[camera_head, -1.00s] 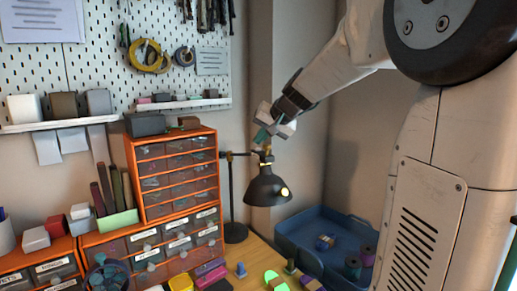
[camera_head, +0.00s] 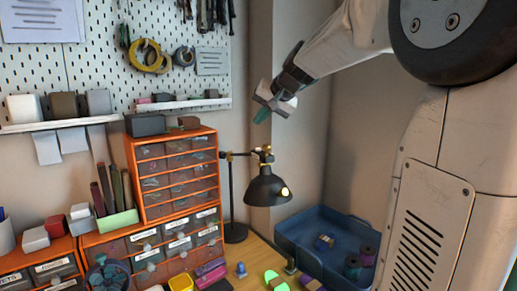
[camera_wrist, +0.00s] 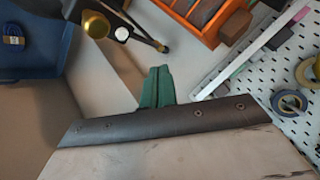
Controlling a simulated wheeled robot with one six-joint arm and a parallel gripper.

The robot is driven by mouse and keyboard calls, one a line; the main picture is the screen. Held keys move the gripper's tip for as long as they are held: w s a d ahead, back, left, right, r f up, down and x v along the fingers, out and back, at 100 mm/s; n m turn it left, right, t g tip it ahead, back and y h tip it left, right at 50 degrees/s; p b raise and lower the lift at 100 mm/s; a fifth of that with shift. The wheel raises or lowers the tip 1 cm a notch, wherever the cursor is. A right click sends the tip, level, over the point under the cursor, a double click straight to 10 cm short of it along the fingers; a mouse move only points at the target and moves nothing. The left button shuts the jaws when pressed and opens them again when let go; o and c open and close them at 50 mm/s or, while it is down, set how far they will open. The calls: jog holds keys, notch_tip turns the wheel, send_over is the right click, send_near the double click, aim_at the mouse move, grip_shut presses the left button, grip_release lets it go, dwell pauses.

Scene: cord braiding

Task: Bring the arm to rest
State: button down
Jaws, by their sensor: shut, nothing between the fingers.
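My gripper (camera_head: 262,115) is raised in the air, above and close to the black desk lamp (camera_head: 267,187) in the head view. Its green fingers point down and to the left. In the wrist view the green fingers (camera_wrist: 157,86) lie side by side, closed together with nothing between them. My arm reaches in from the upper right of the head view. The lamp's brass joint also shows at the top left of the wrist view.
An orange drawer cabinet (camera_head: 177,171) stands left of the lamp. A blue tray (camera_head: 300,234) with spools lies at the lower right. A pegboard (camera_head: 100,75) with tape rolls hangs behind. The air beside the grey wall is free.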

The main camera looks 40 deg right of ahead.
dwell(0.3)
jog(key=s+a+f+n+g, duration=0.2)
jog(key=s+a+f, duration=0.2)
jog(key=s+a, duration=0.4)
jog(key=s+a+f+n+g, duration=0.2)
jog(key=s+a+f, duration=0.2)
jog(key=s+a, duration=0.4)
jog(key=s+a+f+n+g, duration=0.1)
jog(key=s+f+g, duration=0.1)
jog(key=s+f, duration=0.3)
jog(key=s+a+f+n+g+h, duration=0.1)
jog(key=s+f, duration=0.5)
jog(key=s, duration=0.7)
jog(key=shift+a+n+g, duration=0.45)
jog(key=shift+n+g, duration=0.05)
jog(key=shift+n, duration=0.2)
